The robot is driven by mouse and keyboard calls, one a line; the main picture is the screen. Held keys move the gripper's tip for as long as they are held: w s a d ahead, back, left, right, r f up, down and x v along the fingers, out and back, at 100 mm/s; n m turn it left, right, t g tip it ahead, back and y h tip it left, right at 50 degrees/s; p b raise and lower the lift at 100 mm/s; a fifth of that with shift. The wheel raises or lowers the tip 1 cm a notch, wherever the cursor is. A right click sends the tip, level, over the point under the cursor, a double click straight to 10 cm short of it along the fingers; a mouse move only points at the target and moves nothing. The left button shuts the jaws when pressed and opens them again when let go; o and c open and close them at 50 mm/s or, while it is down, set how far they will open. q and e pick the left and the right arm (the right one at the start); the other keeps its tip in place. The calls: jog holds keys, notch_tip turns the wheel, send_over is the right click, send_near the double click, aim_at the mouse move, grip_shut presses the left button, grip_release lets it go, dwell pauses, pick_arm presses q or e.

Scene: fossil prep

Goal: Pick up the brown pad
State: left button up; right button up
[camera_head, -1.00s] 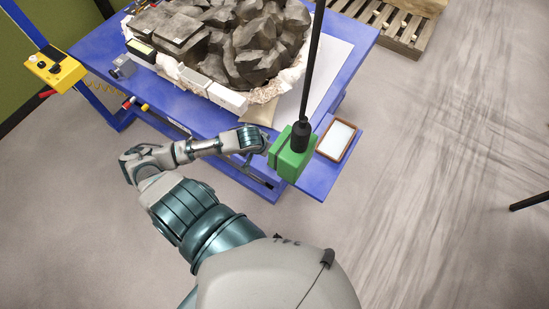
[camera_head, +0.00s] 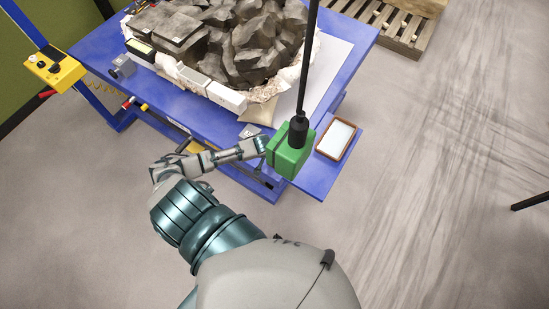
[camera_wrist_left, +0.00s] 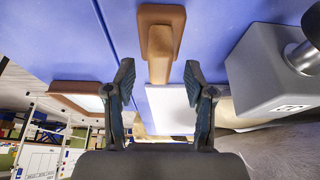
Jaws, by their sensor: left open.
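The brown pad (camera_wrist_left: 160,42) shows in the left wrist view, a flat brown base with a narrower raised part, on a blue surface. I cannot make it out in the head view. My left gripper (camera_wrist_left: 160,88) is open in the wrist view. Its two dark fingers stand apart, one to each side of the line to the pad, with nothing between them but the view of the pad's lower end and a pale surface. In the head view this gripper (camera_head: 260,146) is at the table's front edge, partly hidden by a green block. My right gripper is not in view.
The green block (camera_head: 290,150) with a black rod stands close to my gripper. A brown-rimmed tray (camera_head: 337,139) lies on the blue side shelf. Dark rocks (camera_head: 240,45) fill the blue table's middle. In the wrist view a grey block (camera_wrist_left: 270,78) stands at the right.

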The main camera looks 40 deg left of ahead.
pick_arm(q)
jog(key=shift+w+d+f, duration=0.3)
jog(key=shift+w+f, duration=0.1)
jog(key=shift+f, duration=0.35)
jog(key=shift+a+f, duration=0.1)
jog(key=shift+a, duration=0.25)
jog(key=c, duration=0.6)
jog(key=shift+a, duration=0.15)
jog(key=c, duration=0.4)
jog(key=shift+a+f, duration=0.1)
grip_shut()
jog(key=shift+d, duration=0.3)
jog(key=shift+d+r, duration=0.1)
jog(key=shift+r, duration=0.6)
notch_tip(320, 180, up, 2)
jog(key=shift+r, duration=0.1)
jog(key=s+a, duration=0.3)
jog(key=s, duration=0.4)
jog(key=s+a+r, duration=0.1)
jog(key=s+a, duration=0.2)
jog(key=s, duration=0.4)
jog(key=shift+s+a+r+p, duration=0.3)
jog(key=shift+s+a+p, duration=0.05)
jog(key=shift+p, duration=0.05)
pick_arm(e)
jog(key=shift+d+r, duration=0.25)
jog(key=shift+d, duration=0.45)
